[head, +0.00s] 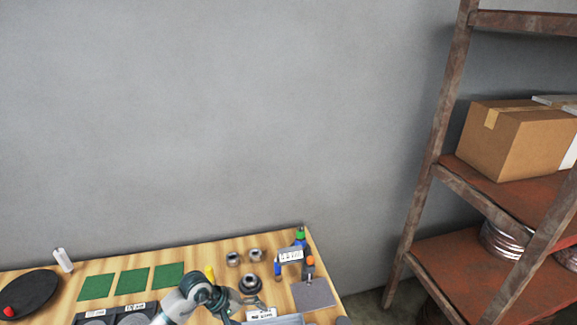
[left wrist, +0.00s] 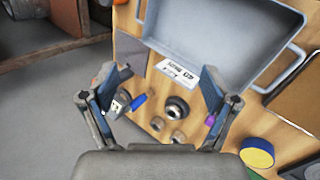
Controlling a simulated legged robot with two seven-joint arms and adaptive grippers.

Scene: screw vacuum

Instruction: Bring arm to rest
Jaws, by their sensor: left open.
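My left arm (head: 190,296) comes in from the bottom of the head view, above the front of the wooden table (head: 215,273). My left gripper (left wrist: 158,78) is open in the left wrist view, with nothing between its spread fingers. Beyond and between the fingers are a grey tray (left wrist: 220,40) with a white label (left wrist: 181,74) and several metal fittings (left wrist: 177,107). The gripper is apart from them as far as I can see. In the head view the arm hides part of the table. My right gripper is not in view.
In the head view, green squares (head: 132,281), a black disc (head: 28,293) and a white bottle (head: 63,260) are on the left of the table. Metal fittings (head: 251,284) and a blue tool (head: 291,256) are on its right. A rusty shelf (head: 475,265) with a cardboard box (head: 515,140) stands at right.

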